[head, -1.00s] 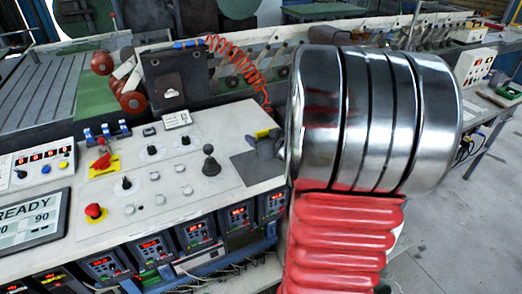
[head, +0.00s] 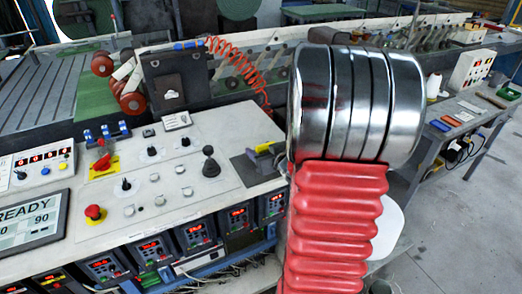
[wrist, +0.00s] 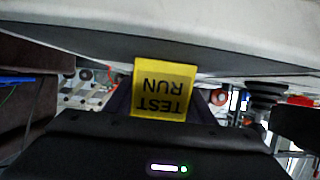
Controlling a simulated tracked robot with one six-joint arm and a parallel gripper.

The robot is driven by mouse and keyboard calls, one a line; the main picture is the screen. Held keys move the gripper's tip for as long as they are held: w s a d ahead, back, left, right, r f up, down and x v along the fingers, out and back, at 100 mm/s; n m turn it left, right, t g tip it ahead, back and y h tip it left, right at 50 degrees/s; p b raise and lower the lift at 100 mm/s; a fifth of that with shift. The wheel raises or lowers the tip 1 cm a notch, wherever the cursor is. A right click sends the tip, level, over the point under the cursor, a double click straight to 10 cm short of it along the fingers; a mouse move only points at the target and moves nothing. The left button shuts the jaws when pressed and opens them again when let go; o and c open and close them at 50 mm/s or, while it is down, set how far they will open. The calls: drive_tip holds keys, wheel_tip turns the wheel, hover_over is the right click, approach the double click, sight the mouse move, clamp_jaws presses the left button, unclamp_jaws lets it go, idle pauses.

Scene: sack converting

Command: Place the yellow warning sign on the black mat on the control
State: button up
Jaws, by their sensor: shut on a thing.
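The yellow warning sign (wrist: 165,88) reads TEST RUN, upside down in the wrist view. My gripper (wrist: 163,108) is shut on it, with dark fingers on both sides of the sign. In the head view a small part of the yellow sign (head: 264,146) shows by my gripper (head: 269,158), at the right end of the control desk. The black mat (head: 243,166) lies on the desk top there, partly hidden by my gripper and arm. The sign appears over or at the mat's back right part. I cannot tell whether it touches the mat.
A black joystick (head: 210,163) stands left of the mat. A red emergency button (head: 94,212), a red switch (head: 102,162) and several knobs stand farther left. A dark box (head: 175,82) with an orange coiled cable (head: 236,62) is behind. The desk's front edge is close to the mat.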

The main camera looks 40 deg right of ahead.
drive_tip(key=shift+f, duration=0.1)
drive_tip(key=o, duration=1)
drive_tip(key=shift+o, duration=0.2)
